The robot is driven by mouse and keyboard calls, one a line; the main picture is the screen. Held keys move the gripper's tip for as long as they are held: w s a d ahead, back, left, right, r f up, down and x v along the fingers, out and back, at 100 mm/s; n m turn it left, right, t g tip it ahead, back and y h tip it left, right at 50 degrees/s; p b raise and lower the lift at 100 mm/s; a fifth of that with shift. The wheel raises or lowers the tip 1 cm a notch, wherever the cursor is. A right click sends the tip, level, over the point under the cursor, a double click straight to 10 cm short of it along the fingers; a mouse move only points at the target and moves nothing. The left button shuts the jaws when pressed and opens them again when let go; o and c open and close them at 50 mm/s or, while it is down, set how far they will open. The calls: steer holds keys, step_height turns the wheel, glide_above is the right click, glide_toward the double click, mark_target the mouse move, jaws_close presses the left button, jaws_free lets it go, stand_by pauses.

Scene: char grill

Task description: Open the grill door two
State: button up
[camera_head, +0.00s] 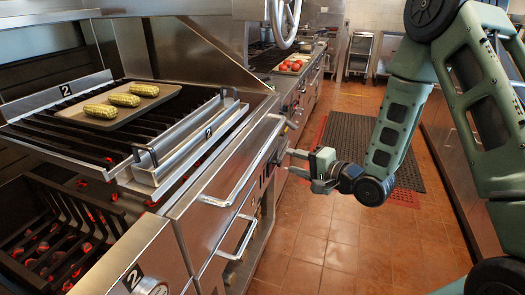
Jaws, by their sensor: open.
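The grill (150,195) fills the left side, with a steel front along the aisle. A "2" label (132,277) is on its near lower panel, and "2" also marks the grate frame. Two bar handles stand out from the front: a long upper handle (243,168) and a shorter lower handle (240,238). Which of them belongs to door two I cannot tell. The front looks closed. My gripper (291,163) is open and empty, pointing left, in front of the grill face just right of the upper handle's far end. Contact with the front cannot be made out.
A tray (150,91) with three corn cobs rests on the grate above glowing coals (45,235). A handwheel (284,22) hangs above. Red vegetables (292,64) lie on a farther counter. A dark floor mat (350,140) lies in the aisle; the tiled floor (330,250) is clear.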

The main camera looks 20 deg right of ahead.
mark_target(263, 153)
steer(key=p+x, duration=0.2)
steer(key=x, duration=1)
steer(key=shift+w+a+f, duration=0.1)
steer(key=shift+w+a, duration=0.05)
steer(key=shift+a, duration=0.1)
jaws_close()
